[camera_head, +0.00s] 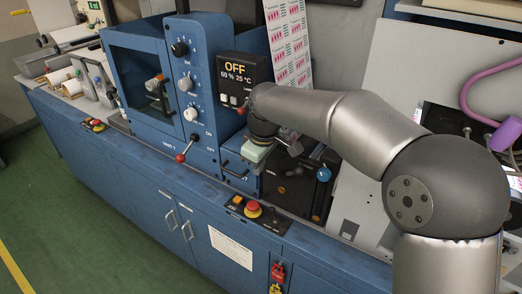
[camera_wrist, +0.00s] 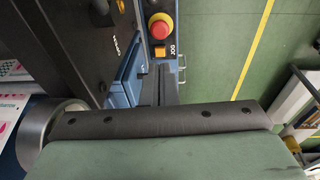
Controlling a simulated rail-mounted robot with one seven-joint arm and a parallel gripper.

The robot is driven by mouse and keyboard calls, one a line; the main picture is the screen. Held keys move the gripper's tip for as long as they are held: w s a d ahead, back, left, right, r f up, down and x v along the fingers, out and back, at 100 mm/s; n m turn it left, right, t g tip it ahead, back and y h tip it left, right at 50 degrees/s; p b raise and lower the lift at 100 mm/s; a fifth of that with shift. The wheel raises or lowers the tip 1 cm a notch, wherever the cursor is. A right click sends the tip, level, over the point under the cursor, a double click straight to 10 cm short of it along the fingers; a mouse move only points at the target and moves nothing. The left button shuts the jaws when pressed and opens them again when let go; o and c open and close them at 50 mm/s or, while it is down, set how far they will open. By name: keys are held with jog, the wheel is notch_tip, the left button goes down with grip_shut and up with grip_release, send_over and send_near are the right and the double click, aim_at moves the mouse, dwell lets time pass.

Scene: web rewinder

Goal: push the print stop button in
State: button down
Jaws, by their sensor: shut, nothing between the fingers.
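No label that I can read says print stop, so I cannot tell which button it is. A red mushroom button (camera_head: 253,209) sits on a small black control box on the blue ledge. In the wrist view a red button (camera_wrist: 160,27) stands beside an orange button (camera_wrist: 160,52) marked JOG. My gripper (camera_head: 257,153) is shut and empty, in front of the dark panel below the OFF display, apart from the red button.
The OFF display (camera_head: 238,70) has small white buttons under it. A blue panel with knobs (camera_head: 185,85) and a red-tipped lever (camera_head: 181,157) stands left of my gripper. A blue knob (camera_head: 324,174) is at right. Green floor (camera_head: 60,210) lies open in front.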

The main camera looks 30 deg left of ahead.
notch_tip(320, 180, up, 7)
jog(key=d, duration=0.1)
jog(key=shift+s+f, duration=0.15)
jog(key=shift+s, duration=0.1)
dwell(0.4)
